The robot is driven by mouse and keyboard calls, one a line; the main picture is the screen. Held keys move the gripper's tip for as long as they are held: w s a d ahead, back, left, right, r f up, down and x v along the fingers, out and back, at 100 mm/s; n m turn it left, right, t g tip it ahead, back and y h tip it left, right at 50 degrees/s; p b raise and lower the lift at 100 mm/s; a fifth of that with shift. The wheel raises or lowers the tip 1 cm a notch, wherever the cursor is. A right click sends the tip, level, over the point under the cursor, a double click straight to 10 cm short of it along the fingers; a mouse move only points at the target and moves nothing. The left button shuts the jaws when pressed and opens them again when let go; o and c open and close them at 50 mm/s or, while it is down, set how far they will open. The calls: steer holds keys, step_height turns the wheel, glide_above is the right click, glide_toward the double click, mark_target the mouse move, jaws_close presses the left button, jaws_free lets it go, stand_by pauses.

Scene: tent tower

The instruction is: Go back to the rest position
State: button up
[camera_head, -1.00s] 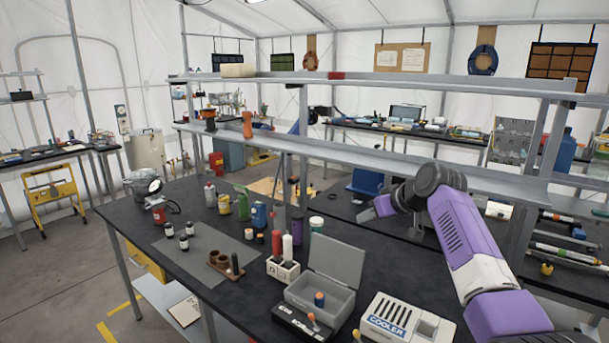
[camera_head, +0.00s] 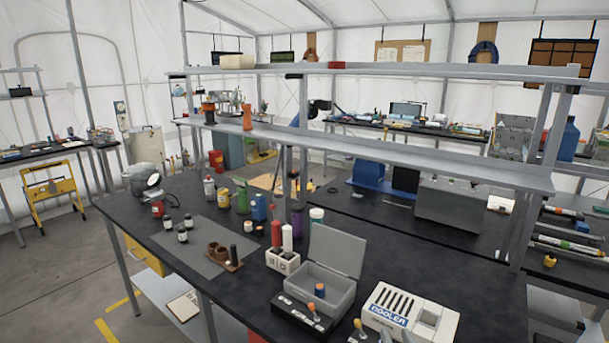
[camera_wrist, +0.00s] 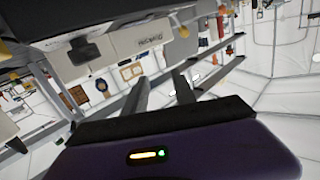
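In the wrist view my gripper (camera_wrist: 160,77) points out over the tilted scene. Its two grey fingers stand apart with nothing between them, so it is open and empty. The purple housing of my wrist fills the bottom of that view. The black bench (camera_head: 390,258) stands in front of me in the head view.
An open grey case (camera_head: 340,255), a white cooler (camera_head: 435,318), a red-and-white bottle rack (camera_head: 283,262) and several bottles stand on the bench. A long two-level metal shelf (camera_head: 400,153) runs above it. Open floor (camera_head: 50,280) lies at the left.

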steer(key=s+f+g+b, duration=0.2)
steer(key=s+b, duration=0.3)
steer(key=s, duration=4)
steer(key=shift+s+d+f+n+g+h, duration=0.2)
steer(key=shift+f+n+g+h, duration=0.1)
steer(key=shift+f, duration=0.2)
